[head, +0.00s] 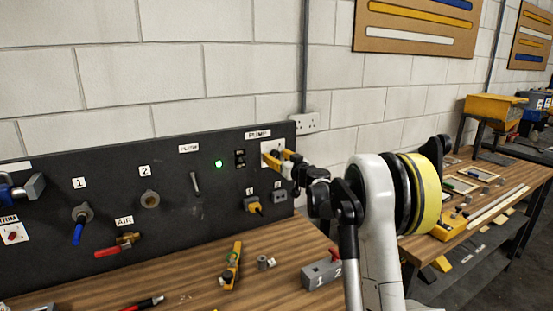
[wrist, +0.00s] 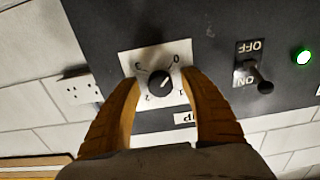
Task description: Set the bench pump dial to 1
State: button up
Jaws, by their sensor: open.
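The pump dial is a black round knob (wrist: 160,84) on a white plate (wrist: 128,58) with numbers around it. The wrist view shows it upside down. A pale mark on the knob points to the picture's upper right, roughly toward the 0; its exact setting is hard to tell. My gripper (wrist: 162,80) is open, with one yellow finger on each side of the knob and visible gaps between. In the head view my gripper (head: 279,158) is at the white plate (head: 267,146) below the PUMP label (head: 257,134), and it hides the knob.
An ON/OFF toggle switch (wrist: 258,78) and a lit green lamp (wrist: 303,57) are beside the dial. A wall socket (head: 306,123) is right of the dark panel (head: 120,185). Below are a yellow plug (head: 253,205), a yellow tool (head: 232,266) and a grey numbered block (head: 321,273).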

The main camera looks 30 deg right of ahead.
grip_shut()
jog(key=shift+m, duration=0.3)
jog(key=m+p, duration=0.1)
jog(key=m, duration=0.7)
jog(key=shift+a+p, duration=0.1)
jog(key=shift+p, duration=0.25)
jog(key=m, duration=0.4)
jog(key=shift+r, duration=0.1)
jog(key=m+p, duration=0.1)
jog(key=m, duration=0.4)
